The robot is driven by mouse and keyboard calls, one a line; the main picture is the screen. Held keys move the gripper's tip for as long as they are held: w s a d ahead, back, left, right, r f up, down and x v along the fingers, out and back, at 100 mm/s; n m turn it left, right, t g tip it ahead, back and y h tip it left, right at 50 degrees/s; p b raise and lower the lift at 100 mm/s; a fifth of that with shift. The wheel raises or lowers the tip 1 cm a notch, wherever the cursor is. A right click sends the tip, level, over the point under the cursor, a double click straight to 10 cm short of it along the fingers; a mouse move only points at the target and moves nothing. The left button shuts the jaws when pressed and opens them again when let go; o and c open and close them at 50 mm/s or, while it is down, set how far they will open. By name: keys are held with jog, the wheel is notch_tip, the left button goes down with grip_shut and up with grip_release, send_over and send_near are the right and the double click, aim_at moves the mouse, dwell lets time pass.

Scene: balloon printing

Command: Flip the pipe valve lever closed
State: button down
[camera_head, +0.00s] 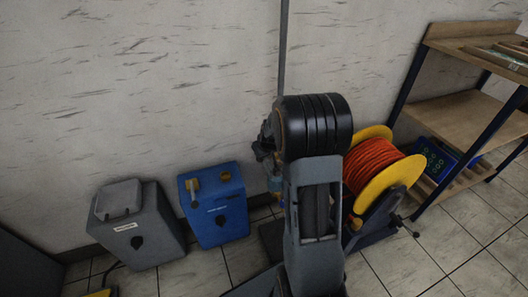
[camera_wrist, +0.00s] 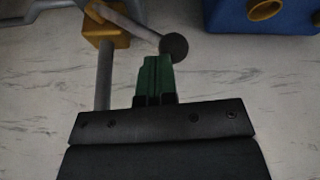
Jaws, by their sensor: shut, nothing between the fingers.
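In the wrist view, the valve has a yellow-orange body (camera_wrist: 107,24) on a grey pipe (camera_wrist: 103,75). Its lever (camera_wrist: 138,28) is a thin grey rod slanting down to the right to a dark round knob (camera_wrist: 174,47). My gripper (camera_wrist: 155,62) has green fingers that are shut and empty. The fingertips are right beside the knob, just below and left of it in the picture; I cannot tell if they touch. In the head view, the pipe (camera_head: 284,45) runs down the wall, and my arm hides the valve, the lever and most of my gripper.
A blue box (camera_head: 216,209) and a grey box (camera_head: 135,228) stand on the floor by the wall. An orange hose reel (camera_head: 374,165) with yellow flanges stands right of my arm. A wooden shelf (camera_head: 462,122) is farther right. The blue box's corner (camera_wrist: 285,15) also shows in the wrist view.

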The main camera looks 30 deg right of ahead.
jog(key=a+f+b, duration=0.3)
jog(key=a+f, duration=0.1)
jog(key=f, duration=0.3)
jog(key=shift+w+a, duration=0.2)
jog(key=shift+w, duration=0.1)
jog(key=shift+s+f, duration=0.1)
jog(key=shift+f, duration=0.05)
dwell(0.4)
jog(key=s+a+r+p, duration=0.3)
jog(key=a+r+p, duration=0.2)
jog(key=a+r, duration=0.2)
jog(key=shift+s+a+r, duration=0.3)
jog(key=shift+a+r, duration=0.1)
jog(key=shift+r, duration=0.55)
